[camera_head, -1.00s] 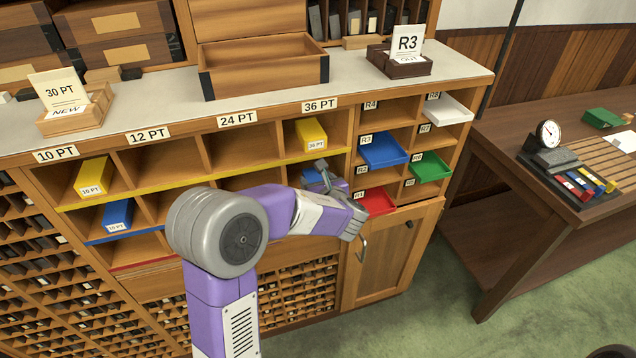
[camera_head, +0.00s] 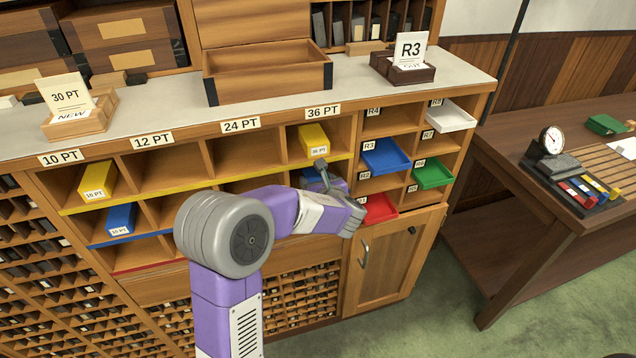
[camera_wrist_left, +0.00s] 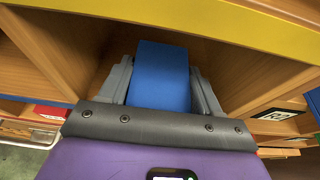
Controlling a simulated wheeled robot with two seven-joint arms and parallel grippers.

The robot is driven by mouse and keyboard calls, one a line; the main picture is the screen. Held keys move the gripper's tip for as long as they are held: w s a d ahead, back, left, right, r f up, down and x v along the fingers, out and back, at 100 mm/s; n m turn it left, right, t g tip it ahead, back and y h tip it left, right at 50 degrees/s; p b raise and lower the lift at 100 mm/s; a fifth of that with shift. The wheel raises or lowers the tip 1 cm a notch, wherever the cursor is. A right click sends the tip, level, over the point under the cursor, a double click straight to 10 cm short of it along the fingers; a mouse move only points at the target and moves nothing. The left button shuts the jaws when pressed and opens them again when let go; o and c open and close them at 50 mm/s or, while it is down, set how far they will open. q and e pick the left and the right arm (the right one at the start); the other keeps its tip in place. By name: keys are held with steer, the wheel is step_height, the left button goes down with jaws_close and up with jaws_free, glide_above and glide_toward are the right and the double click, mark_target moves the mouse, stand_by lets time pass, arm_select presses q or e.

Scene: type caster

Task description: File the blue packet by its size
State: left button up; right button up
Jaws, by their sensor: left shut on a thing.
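My left gripper (camera_head: 328,182) is shut on a blue packet (camera_wrist_left: 160,75), with one finger on each side of it. The packet is in a wooden compartment just under a yellow shelf edge (camera_wrist_left: 200,22), in the 36 PT column (camera_head: 323,112). In the head view the packet is mostly hidden by my arm. Whether it rests on the compartment floor cannot be told. My right gripper is not in view.
A yellow packet (camera_head: 313,138) sits in the compartment above. Another yellow packet (camera_head: 97,181) and a blue packet (camera_head: 121,219) sit in the 10 PT column. Coloured trays, such as a red tray (camera_head: 380,208), stand right of my gripper. A 30 PT card (camera_head: 66,95) stands on the counter.

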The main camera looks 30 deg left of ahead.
mark_target(317, 179)
arm_select(q)
steer(key=shift+w+a+r, duration=0.1)
steer(key=shift+w+a, duration=0.75)
steer(key=shift+a, duration=0.15)
steer(key=o, duration=1.7)
steer(key=shift+s, duration=0.1)
steer(key=p+v, duration=0.2)
steer(key=v, duration=0.5)
steer(key=shift+s+d+r, duration=0.1)
steer(key=shift+d, duration=0.15)
